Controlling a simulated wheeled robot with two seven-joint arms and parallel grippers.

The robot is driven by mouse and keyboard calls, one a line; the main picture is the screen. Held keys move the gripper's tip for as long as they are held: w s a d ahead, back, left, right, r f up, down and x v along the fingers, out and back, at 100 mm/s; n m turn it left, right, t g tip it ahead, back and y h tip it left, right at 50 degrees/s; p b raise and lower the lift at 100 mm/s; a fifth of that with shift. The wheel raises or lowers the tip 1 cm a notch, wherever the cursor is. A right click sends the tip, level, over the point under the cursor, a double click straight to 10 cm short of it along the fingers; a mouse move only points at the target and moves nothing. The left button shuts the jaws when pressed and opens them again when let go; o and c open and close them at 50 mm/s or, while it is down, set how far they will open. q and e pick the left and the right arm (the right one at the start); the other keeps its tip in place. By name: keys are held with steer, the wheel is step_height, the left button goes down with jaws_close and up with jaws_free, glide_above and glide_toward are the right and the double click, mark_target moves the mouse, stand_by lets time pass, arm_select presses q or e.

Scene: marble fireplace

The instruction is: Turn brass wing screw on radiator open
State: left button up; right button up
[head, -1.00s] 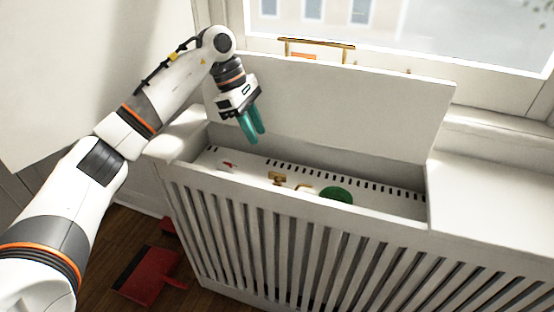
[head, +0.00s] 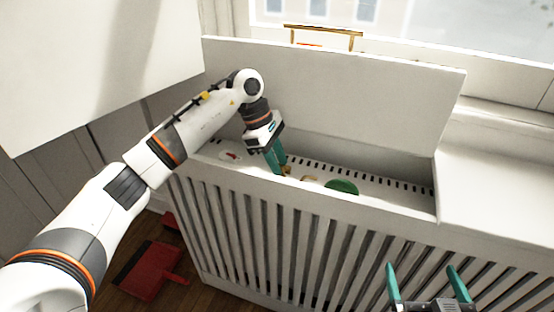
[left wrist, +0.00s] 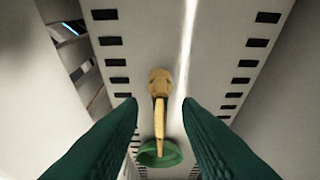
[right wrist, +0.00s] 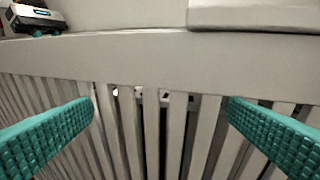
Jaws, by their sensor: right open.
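The brass wing screw (left wrist: 159,82) stands on the slotted top of the radiator (left wrist: 215,65), inside the opened cover. In the left wrist view its thin wing runs along the gap between my fingers. My left gripper (left wrist: 160,104) is open, one finger on each side of the screw, and I see no contact. In the head view the left gripper (head: 279,171) reaches down into the cover and largely hides the screw. My right gripper (head: 424,270) is open and empty in front of the slatted cover front (head: 300,245); its fingers also show in the right wrist view (right wrist: 160,112).
A green round knob (head: 341,187) and a brass piece (head: 311,178) sit right of the left gripper. The raised lid (head: 350,95) stands behind. The cover's front rim and slats are close before the right gripper. A red dustpan (head: 150,271) lies on the floor.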

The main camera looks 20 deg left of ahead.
arm_select(q)
jaws_close()
arm_select(e)
steer(key=shift+f, duration=0.1)
